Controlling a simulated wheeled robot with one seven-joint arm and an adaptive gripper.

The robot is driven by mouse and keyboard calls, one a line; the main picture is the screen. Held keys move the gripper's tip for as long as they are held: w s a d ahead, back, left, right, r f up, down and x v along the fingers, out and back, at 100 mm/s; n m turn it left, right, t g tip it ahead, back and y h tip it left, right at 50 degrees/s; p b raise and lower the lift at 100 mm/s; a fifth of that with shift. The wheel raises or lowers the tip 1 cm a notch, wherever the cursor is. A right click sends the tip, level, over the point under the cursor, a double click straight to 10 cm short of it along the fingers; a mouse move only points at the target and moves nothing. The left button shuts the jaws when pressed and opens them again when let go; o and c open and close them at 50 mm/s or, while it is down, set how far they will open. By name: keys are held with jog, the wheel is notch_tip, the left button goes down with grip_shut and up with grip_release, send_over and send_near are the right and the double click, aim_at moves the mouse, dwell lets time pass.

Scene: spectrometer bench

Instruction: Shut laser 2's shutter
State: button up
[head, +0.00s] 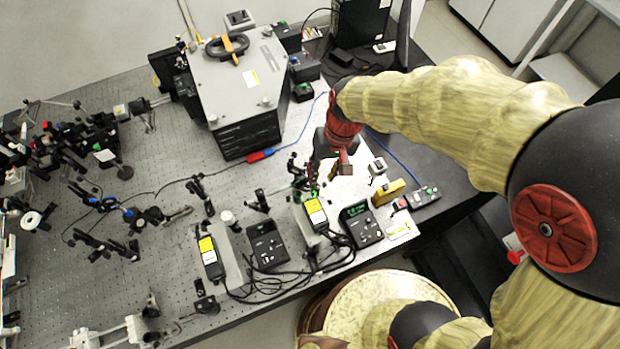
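No readable number tells me which is laser 2, and I cannot make out the shutters' positions. My gripper (322,176), dark with red parts, hangs over the back end of the right laser head and partly hides that area. Its fingers are too small and overlapped to judge their opening or any contact.
A large grey instrument (235,85) stands behind, left of my arm. Small optics mounts (258,201) stand near the laser heads. A yellow block (388,193) and a small keypad device (417,198) lie to the right. Black cables (285,285) loop along the front edge.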

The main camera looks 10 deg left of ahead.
aim_at(318, 187)
jog(key=f, duration=0.5)
jog(key=a+f, duration=0.1)
jog(key=f, duration=0.1)
jog(key=shift+s+f, duration=0.2)
jog(key=shift+s, duration=0.05)
jog(key=c, duration=0.3)
jog(key=c, duration=0.4)
grip_shut()
